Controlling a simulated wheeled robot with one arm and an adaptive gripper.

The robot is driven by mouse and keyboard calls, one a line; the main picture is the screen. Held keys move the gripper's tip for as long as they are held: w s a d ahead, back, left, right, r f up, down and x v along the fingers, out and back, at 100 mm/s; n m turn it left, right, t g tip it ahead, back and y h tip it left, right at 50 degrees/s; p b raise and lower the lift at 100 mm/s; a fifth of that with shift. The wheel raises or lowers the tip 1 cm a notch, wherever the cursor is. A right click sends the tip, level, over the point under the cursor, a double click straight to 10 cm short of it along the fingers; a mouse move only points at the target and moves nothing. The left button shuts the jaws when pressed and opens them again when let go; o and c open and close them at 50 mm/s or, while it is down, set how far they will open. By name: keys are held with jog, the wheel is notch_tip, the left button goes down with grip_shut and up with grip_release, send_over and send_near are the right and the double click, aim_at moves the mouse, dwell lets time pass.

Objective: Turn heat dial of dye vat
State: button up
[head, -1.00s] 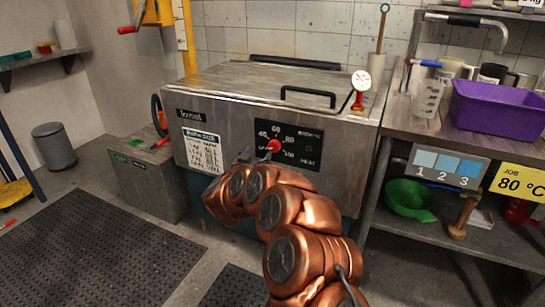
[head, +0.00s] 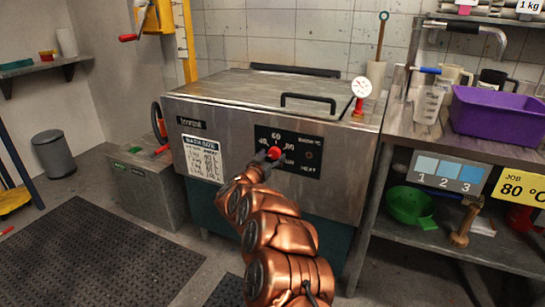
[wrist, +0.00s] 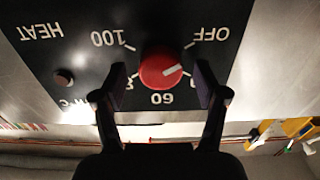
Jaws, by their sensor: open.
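The dye vat (head: 230,112) is a steel box with a closed lid against the tiled wall. Its black heat panel (head: 308,160) carries the red heat dial (head: 275,153), which fills the middle of the wrist view (wrist: 160,66). There the panel appears upside down, and the dial's white mark points right and slightly up, between OFF and the partly hidden number beside 60. My gripper (wrist: 161,82) is open, with one finger on each side of the dial; I cannot tell whether either touches it. The fingers partly cover the 80 and the number opposite it.
A yellow card (head: 520,186) on the right bench reads JOB 80 °C. A purple bin (head: 495,112) stands on that bench, and a green bowl (head: 410,204) sits on its lower shelf. A grey box (head: 145,190) stands left of the vat. Floor mats lie in front.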

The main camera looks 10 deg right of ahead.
jog(key=shift+w+d, duration=0.3)
jog(key=shift+w, duration=0.1)
jog(key=c, duration=1.1)
jog(key=shift+c, duration=0.2)
